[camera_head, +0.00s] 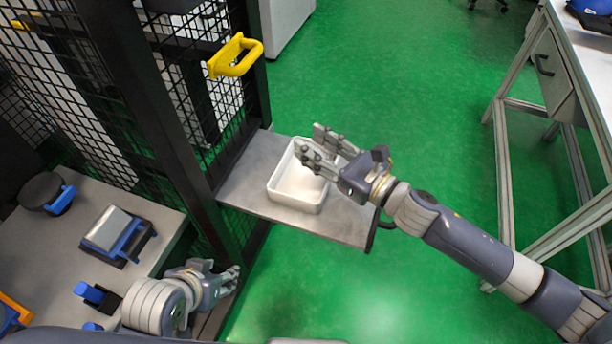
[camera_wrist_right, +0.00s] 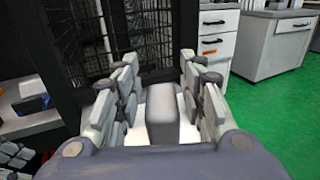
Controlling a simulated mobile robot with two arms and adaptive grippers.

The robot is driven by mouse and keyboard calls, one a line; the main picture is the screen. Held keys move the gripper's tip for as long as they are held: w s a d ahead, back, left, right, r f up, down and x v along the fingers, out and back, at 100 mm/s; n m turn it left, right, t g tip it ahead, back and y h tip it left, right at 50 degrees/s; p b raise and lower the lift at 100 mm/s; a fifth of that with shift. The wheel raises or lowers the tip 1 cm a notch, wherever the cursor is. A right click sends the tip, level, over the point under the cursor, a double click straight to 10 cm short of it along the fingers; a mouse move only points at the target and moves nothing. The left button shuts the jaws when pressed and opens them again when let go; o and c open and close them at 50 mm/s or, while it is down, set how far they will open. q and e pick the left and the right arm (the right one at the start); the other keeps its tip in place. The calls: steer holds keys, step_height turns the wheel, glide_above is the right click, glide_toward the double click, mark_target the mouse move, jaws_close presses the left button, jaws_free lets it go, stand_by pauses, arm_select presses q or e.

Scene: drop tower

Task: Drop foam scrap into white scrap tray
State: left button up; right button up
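The white scrap tray (camera_head: 310,206) sits on a grey metal shelf (camera_head: 246,190) fixed to the black mesh frame. My right gripper (camera_head: 318,146) is over the tray's far right part. Its fingers are spread apart, and no foam shows between them in the head view. In the right wrist view the fingers of my right gripper (camera_wrist_right: 160,92) stand apart on both sides of a grey block, which I cannot identify for sure. I cannot make out foam scrap in the visible part of the tray. My left gripper (camera_head: 235,276) is low, in front of the shelf; its opening is unclear.
A yellow handle (camera_head: 235,57) sticks out from the mesh frame above the shelf. A grey bench (camera_head: 50,242) at the left carries blue and black fixtures (camera_head: 118,236). A workbench (camera_head: 555,75) stands at the right. The green floor between is clear.

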stand_by(0.3)
steer(key=v, duration=1.2)
stand_by(0.4)
